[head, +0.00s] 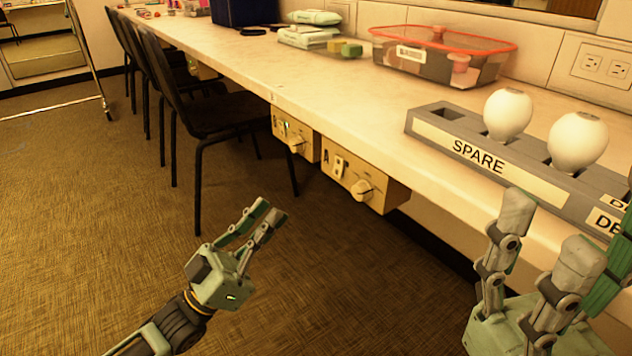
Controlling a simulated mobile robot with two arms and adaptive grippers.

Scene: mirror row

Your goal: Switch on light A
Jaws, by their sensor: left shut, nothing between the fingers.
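A beige control box marked A (362,179) hangs under the front edge of the counter. It has a small white switch (339,167) and a round pale knob (361,190) on its face. I cannot tell which way the switch is set. No lamp marked A shows. My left gripper (268,219) is shut and empty, over the floor to the lower left of box A and apart from it. My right gripper (546,231) is at the lower right, its fingers spread apart and empty, in front of the bulb rack.
A similar box B (295,137) hangs left of box A. A grey rack marked SPARE (455,146) holds two white bulbs (508,114) on the counter. An orange-rimmed clear container (445,58) stands behind. Black chairs (210,115) stand along the counter to the left.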

